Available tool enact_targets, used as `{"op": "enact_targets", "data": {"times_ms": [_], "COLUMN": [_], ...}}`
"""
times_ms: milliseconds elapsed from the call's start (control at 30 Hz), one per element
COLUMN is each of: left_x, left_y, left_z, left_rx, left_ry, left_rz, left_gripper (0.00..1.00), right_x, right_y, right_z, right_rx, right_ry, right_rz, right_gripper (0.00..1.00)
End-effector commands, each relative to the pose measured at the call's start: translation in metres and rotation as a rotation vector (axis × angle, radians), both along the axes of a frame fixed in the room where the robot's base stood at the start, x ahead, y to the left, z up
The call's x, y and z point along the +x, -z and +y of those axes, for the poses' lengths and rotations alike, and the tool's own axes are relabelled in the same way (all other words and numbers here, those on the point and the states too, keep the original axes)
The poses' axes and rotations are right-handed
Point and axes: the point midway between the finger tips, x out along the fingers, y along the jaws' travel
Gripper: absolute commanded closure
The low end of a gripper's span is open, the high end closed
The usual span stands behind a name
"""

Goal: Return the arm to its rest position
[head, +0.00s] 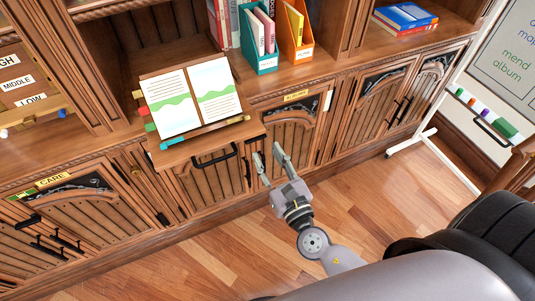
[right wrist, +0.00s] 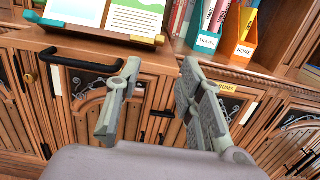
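My right gripper (head: 270,164) is in the lower middle of the head view, in front of the wooden cabinet doors. It is open and empty, with its two fingers apart. It also shows from behind in the right wrist view (right wrist: 157,85), with nothing between the fingers. A black handle (head: 214,156) on the pull-out shelf is to the left of the gripper and apart from it in the head view. My left gripper is not in view.
An open book (head: 192,98) rests on a stand on the pull-out shelf (head: 205,146). Teal (head: 261,45) and orange (head: 297,40) file holders stand on the counter. A whiteboard on a white frame (head: 448,140) is at the right. The wooden floor (head: 190,262) is clear.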

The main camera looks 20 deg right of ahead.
Motion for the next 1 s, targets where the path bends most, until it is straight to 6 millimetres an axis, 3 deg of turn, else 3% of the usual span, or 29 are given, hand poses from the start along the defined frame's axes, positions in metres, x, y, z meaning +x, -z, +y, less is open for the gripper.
{"op": "enact_targets", "data": {"times_ms": [267,367,467,667,800,867,1000], "left_x": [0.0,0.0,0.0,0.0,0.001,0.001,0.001], "left_y": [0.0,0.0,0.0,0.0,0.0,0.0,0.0], "left_z": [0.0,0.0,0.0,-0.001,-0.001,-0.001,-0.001], "left_rx": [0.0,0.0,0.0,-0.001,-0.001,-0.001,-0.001], "left_ry": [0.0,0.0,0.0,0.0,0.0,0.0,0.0], "left_rz": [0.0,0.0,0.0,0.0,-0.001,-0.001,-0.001], "left_gripper": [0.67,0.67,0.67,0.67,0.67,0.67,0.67], "right_x": [0.0,0.002,0.002,-0.023,-0.067,-0.093,-0.166], "right_y": [0.001,0.017,0.061,0.204,0.301,0.34,0.419], "right_z": [0.0,-0.003,-0.01,-0.035,-0.051,-0.056,-0.065], "right_rx": [0.003,0.048,0.174,0.64,1.012,1.175,1.563], "right_ry": [0.001,0.006,0.027,0.187,0.404,0.524,0.875], "right_rz": [0.003,0.04,0.142,0.452,0.63,0.686,0.745], "right_gripper": [0.65,0.65,0.65,0.65,0.65,0.65,0.65]}}
